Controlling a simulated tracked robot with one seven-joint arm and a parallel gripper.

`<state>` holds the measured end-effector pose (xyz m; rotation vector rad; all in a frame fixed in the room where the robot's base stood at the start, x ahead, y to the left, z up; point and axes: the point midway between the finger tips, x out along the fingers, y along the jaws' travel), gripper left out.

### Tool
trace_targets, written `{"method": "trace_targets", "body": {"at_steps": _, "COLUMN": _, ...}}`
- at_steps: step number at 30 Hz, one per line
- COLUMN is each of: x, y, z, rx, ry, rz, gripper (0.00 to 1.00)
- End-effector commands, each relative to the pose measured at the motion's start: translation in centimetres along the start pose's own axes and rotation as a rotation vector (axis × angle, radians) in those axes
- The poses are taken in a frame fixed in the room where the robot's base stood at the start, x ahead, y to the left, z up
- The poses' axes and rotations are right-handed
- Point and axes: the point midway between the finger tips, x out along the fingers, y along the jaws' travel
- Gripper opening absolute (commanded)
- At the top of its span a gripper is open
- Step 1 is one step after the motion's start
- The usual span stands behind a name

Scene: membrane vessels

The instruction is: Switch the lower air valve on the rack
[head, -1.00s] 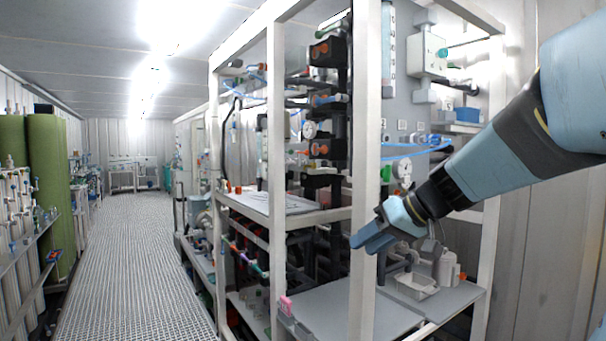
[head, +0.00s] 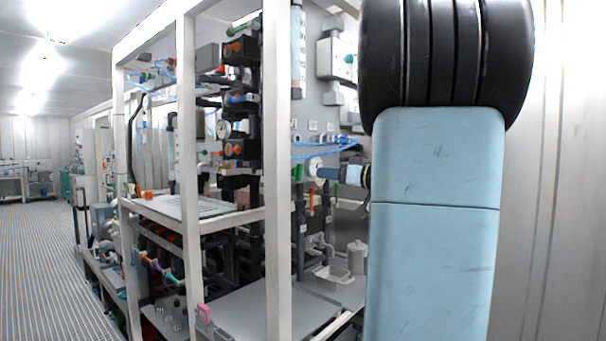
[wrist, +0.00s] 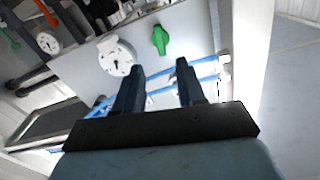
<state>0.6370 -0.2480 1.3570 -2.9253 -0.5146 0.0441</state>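A green valve handle (wrist: 160,40) stands out from the grey panel in the wrist view, beside a round white gauge (wrist: 117,57). In the head view the green handle (head: 297,172) sits left of the gauge (head: 316,167). I take it for the lower air valve; no label is readable. My gripper (wrist: 156,70) is open and empty, its two fingers apart. The green handle lies beyond the fingertips, apart from them in the picture. In the head view my gripper (head: 326,173) points left at gauge height and partly overlaps the gauge.
Blue hoses (head: 325,148) run across the panel near the gauge. A white rack post (head: 277,200) stands left of the valve. A white tray (head: 331,278) sits on the lower shelf. My arm hides the right side.

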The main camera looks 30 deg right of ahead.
Motion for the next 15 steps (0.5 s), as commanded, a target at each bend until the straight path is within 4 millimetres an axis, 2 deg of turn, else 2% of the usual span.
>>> {"method": "trace_targets", "body": {"at_steps": 9, "x": 5.7, "y": 0.0, "z": 0.1, "rx": 0.001, "ry": -0.002, "rz": -0.002, "gripper": 0.39}}
{"method": "trace_targets", "body": {"at_steps": 15, "x": 8.2, "y": 0.0, "z": 0.1, "rx": 0.002, "ry": -0.001, "rz": -0.002, "gripper": 0.39}}
